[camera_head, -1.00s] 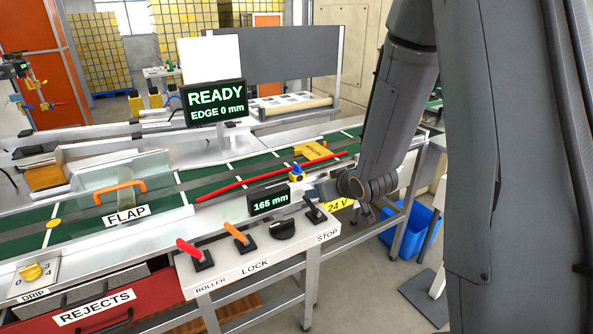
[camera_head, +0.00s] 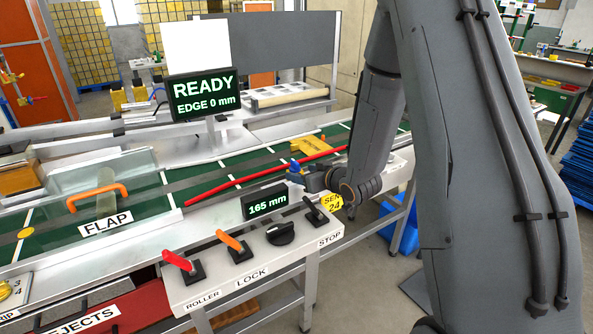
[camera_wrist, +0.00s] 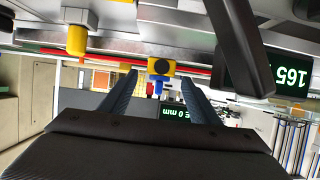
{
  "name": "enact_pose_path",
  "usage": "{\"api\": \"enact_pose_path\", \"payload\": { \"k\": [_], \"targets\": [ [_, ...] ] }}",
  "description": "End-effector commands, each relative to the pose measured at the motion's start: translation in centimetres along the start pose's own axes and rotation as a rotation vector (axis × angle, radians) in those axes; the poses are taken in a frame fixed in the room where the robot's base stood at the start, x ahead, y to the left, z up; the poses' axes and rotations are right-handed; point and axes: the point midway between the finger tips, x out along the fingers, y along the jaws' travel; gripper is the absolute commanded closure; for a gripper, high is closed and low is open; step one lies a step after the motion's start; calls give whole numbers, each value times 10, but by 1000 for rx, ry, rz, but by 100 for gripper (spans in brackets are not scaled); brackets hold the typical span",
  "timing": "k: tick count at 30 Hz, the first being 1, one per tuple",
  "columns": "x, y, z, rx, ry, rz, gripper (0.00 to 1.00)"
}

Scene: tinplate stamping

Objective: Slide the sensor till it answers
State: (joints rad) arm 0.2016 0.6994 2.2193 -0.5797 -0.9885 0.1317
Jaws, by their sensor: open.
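The sensor, a small yellow and blue piece (camera_head: 295,167), sits beside the red rail (camera_head: 250,181) along the conveyor. In the wrist view, which is upside down, a yellow block with a dark round face and a blue part (camera_wrist: 160,67) shows between my fingertips; contact cannot be told. My gripper (camera_wrist: 159,84) is open, its two dark fingers apart. In the head view it (camera_head: 308,178) is just right of the sensor, its fingertips hard to make out. The small display (camera_head: 265,203) reads 165 mm. The large screen (camera_head: 206,95) reads READY, EDGE 0 mm.
The front panel carries a red lever (camera_head: 179,261), an orange lever (camera_head: 230,240), a black knob (camera_head: 280,232) and a black STOP lever (camera_head: 315,211). A clear flap cover with an orange handle (camera_head: 97,196) stands left. A yellow piece (camera_head: 308,146) lies on the green belt.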

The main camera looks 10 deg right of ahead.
Motion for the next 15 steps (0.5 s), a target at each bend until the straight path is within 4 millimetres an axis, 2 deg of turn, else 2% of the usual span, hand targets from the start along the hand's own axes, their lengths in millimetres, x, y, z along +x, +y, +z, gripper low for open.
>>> {"api": "enact_pose_path", "payload": {
  "k": [6,15],
  "targets": [
    [31,0,-1,-1,-1,-1,44],
    [46,2,0,0,-1,2,44]
  ]
}}
